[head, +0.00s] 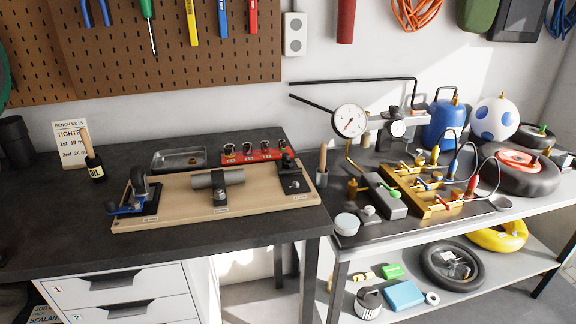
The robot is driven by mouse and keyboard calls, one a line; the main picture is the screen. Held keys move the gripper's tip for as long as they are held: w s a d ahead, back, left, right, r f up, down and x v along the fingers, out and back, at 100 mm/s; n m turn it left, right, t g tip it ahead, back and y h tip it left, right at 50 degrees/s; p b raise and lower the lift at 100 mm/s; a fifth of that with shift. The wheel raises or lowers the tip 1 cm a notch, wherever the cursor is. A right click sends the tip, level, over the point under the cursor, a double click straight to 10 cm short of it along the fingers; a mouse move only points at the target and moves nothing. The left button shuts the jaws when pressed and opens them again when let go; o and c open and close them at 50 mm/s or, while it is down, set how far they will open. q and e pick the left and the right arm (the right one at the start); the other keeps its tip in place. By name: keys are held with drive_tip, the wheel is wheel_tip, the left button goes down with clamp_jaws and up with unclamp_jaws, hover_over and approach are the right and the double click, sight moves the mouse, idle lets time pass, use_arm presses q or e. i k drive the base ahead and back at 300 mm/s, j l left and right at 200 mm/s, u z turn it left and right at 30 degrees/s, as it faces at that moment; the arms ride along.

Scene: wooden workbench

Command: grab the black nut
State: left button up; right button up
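I cannot clearly make out a black nut. A wooden board (262,197) on the dark workbench carries a grey cylinder (218,178) on a black stand, a black block (292,181) with a dark knobbed part at its right end, and a black fixture with a blue part (130,209) at its left end. A red rack (253,156) behind the board holds several small dark and metallic pieces, too small to tell apart. A shallow metal tray (180,159) stands left of the rack; its contents are unclear. Neither of my grippers is in view.
A lower grey table on the right holds a dial gauge (350,121), a brass manifold (425,190) and a blue tank (446,125). The bench front left is clear.

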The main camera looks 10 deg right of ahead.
sight(288, 164)
drive_tip(key=l+z, duration=0.1)
drive_tip(key=l, duration=0.4)
drive_tip(key=i+l+z, duration=0.15)
drive_tip(key=l, duration=0.35)
drive_tip(key=l+z, duration=0.1)
drive_tip(key=l, duration=0.4)
drive_tip(key=i+l+z, duration=0.1)
drive_tip(key=l, duration=0.35)
drive_tip(key=i, duration=0.1)
